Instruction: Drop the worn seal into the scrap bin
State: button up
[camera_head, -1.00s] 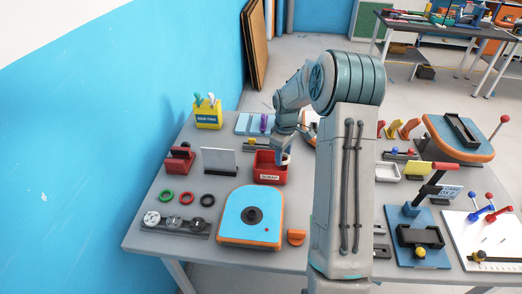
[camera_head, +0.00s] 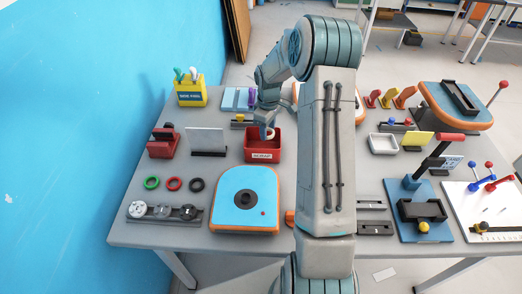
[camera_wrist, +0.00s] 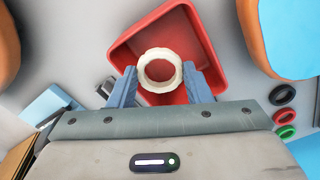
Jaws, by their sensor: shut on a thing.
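The worn seal is a cream-white ring with a slightly notched rim. In the wrist view the worn seal (camera_wrist: 160,70) sits between the two blue fingers of my gripper (camera_wrist: 158,84), which is shut on it. The red scrap bin (camera_wrist: 122,55) lies right behind the ring in that view, so the seal is over the bin's opening. In the head view the scrap bin (camera_head: 263,156) has a white label on its front, and the seal (camera_head: 269,133) shows at its back edge below my gripper (camera_head: 267,128). The exact height above the bin is hard to tell.
Green, red and black rings (camera_head: 174,184) lie left of a blue-topped orange board (camera_head: 246,200). A grey upright plate (camera_head: 207,141) stands left of the bin. A yellow tool holder (camera_head: 190,90) is at the back left. My arm hides the table's middle.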

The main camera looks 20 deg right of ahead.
jog(key=shift+f, duration=0.2)
jog(key=o, duration=1)
jog(key=shift+o, duration=0.2)
notch_tip(320, 180, up, 14)
jog(key=p, duration=0.5)
jog(key=shift+p, duration=0.4)
jog(key=shift+f, duration=0.1)
